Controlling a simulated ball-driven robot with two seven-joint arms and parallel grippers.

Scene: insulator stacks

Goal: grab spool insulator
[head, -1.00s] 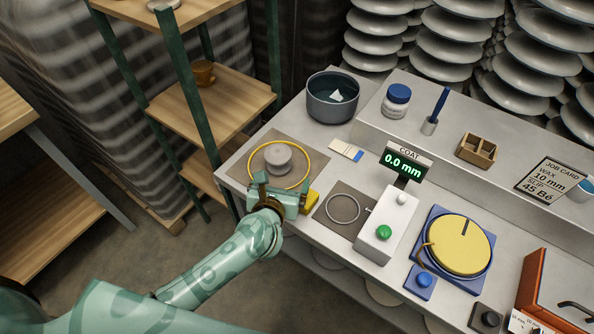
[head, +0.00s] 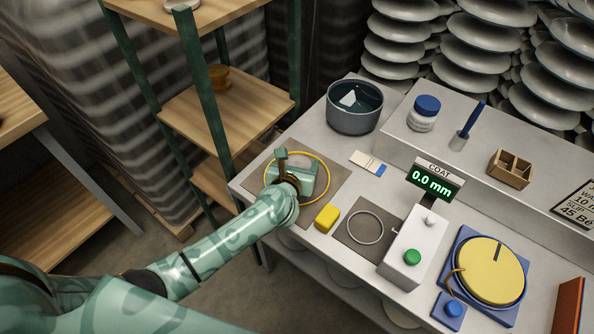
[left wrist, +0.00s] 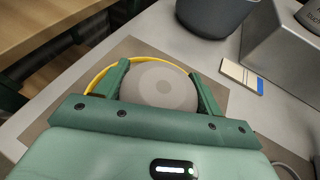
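The spool insulator, a pale grey round piece with a flat, ringed top (left wrist: 158,84), stands on a brown mat (head: 333,183) inside a thin yellow ring (head: 327,185). In the head view my left gripper (head: 297,164) is over the mat and hides most of the insulator. In the left wrist view the two green fingers (left wrist: 160,88) stand apart, one on each side of the insulator. I cannot tell whether either finger touches it. My right gripper is not in view.
A yellow block (head: 327,218) sits at the mat's front edge. A dark grey pot (head: 355,112) stands behind, with a white and blue card (head: 368,163) nearby. To the right are a smaller mat with a metal ring (head: 365,228) and the coat gauge (head: 413,250). A shelf rack (head: 225,105) stands left.

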